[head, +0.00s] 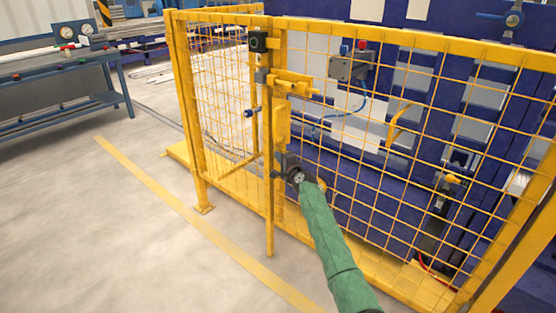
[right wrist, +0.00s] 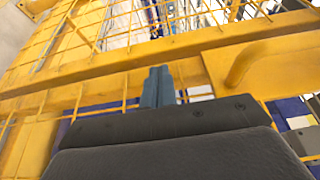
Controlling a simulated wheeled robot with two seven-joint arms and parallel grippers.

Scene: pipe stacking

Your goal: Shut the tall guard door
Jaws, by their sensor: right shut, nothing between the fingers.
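The tall guard door (head: 400,130) is a yellow-framed mesh panel to the right of the latch post (head: 269,150) in the head view. Its left edge stands close to that post; I cannot tell whether a gap is left. A yellow latch block (head: 292,84) shows at the upper part of this edge. My right gripper (head: 283,165), on the green arm, is at the door's left edge at mid height. In the right wrist view its fingers (right wrist: 159,86) are together and empty, in front of a yellow frame bar (right wrist: 120,72). Contact is unclear. My left gripper is out of view.
A fixed mesh panel (head: 225,100) continues left of the post. Blue machinery (head: 400,85) stands behind the mesh. A blue workbench (head: 60,70) is at the far left. The floor (head: 80,220) in front is clear, with a yellow line (head: 190,220).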

